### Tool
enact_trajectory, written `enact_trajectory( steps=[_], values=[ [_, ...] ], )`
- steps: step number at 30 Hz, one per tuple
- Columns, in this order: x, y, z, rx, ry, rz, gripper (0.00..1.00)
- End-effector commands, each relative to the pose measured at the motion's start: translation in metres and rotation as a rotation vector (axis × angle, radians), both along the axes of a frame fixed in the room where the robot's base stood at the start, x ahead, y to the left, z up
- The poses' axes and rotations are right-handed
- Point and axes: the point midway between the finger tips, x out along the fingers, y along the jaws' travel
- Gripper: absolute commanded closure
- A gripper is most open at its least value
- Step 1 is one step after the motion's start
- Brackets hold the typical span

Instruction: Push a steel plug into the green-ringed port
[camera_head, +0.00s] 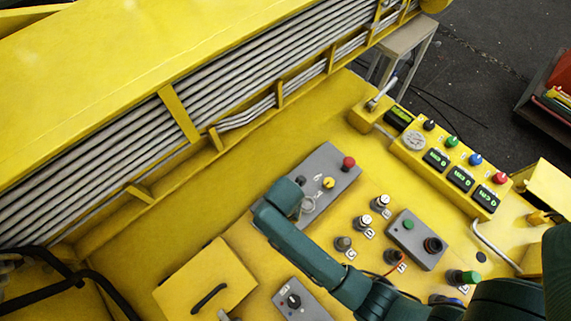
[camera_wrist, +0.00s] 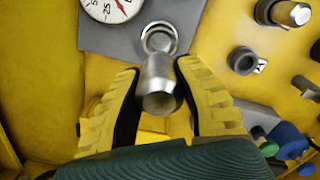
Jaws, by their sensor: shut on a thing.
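In the wrist view my gripper (camera_wrist: 160,95) is shut on a steel plug (camera_wrist: 158,85), a shiny cylinder between the ridged yellow finger pads. A silver ring (camera_wrist: 160,38) on the grey panel shows just beyond the plug. I cannot tell whether plug and ring touch, and no green ring shows around it. In the head view the fingers and held plug are hidden or unclear at the end of my teal arm, over the grey panel (camera_head: 330,165). Other steel-topped plugs (camera_head: 380,203) stand in dark holders to the right. I cannot make out a green-ringed port clearly.
The grey panel carries a red button (camera_head: 348,162) and a yellow knob (camera_head: 328,183). A gauge (camera_wrist: 108,8) lies beyond the plug. A dark socket (camera_wrist: 242,60) is right of my fingers. A grey box (camera_head: 415,240) and a yellow hatch with a black handle (camera_head: 208,297) flank my arm.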

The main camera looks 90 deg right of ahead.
Motion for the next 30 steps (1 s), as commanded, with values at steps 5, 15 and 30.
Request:
enact_trajectory(
  steps=[5,15,30],
  values=[
    [0.001,0.000,-0.017,0.000,0.000,0.000,1.00],
    [0.001,0.000,-0.051,0.000,0.000,-0.001,1.00],
    [0.001,0.000,-0.085,-0.001,-0.001,-0.002,1.00]
  ],
)
